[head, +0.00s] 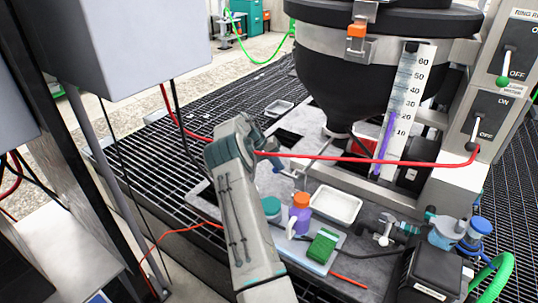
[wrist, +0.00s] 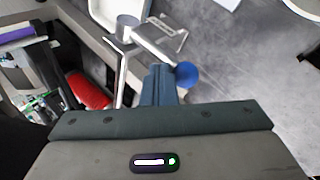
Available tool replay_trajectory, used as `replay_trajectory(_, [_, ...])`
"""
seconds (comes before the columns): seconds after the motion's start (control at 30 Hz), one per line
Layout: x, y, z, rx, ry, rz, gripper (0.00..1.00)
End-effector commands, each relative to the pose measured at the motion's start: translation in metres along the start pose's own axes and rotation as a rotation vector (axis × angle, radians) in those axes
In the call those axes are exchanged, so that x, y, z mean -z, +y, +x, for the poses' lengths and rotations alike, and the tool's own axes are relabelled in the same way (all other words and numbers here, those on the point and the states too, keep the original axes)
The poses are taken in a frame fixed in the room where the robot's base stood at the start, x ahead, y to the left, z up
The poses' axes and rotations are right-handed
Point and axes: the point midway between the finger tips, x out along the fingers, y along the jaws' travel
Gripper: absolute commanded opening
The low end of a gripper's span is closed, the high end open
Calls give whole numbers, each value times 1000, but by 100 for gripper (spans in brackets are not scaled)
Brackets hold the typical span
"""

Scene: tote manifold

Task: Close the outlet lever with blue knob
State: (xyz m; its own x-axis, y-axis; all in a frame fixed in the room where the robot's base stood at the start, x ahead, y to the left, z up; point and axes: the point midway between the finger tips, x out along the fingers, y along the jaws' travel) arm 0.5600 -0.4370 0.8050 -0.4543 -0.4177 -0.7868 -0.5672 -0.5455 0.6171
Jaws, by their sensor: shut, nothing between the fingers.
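In the wrist view, a blue round knob (wrist: 187,75) sits at the end of a short silver lever (wrist: 156,42). The lever runs from the upper left down toward my fingers. My gripper (wrist: 158,84) is shut and empty, with its fingertips just left of the knob. They look very close to the knob and the lever end, but I cannot tell whether they touch. In the head view, the end of my arm (head: 258,133) is beside the black hopper's base, and the blue knob is not clearly visible there.
A red hose (head: 370,160) crosses right of my arm's end. A black hopper (head: 340,70) stands behind. A white tray (head: 336,205), an orange-capped purple bottle (head: 300,215) and a green sponge (head: 322,246) sit on the grey surface. A red object (wrist: 90,92) lies left of my fingers.

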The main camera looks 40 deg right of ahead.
Motion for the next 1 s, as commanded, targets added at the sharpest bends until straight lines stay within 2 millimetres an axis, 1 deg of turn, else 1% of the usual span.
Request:
replay_trajectory(0.07, [1,9,-9,-1,0,1,0])
replay_trajectory(0.17, [4,23,-29,0,8,1,0])
replay_trajectory(0.2, [4,28,-38,0,11,0,0])
replay_trajectory(0.23, [5,18,-39,0,13,-3,0])
replay_trajectory(0.33, [7,8,-59,0,16,-6,0])
replay_trajectory(0.5, [10,2,-83,0,14,-3,0])
replay_trajectory(0.7, [13,-2,-103,0,13,0,0])
replay_trajectory(1.0, [16,-7,-120,-2,13,0,0])
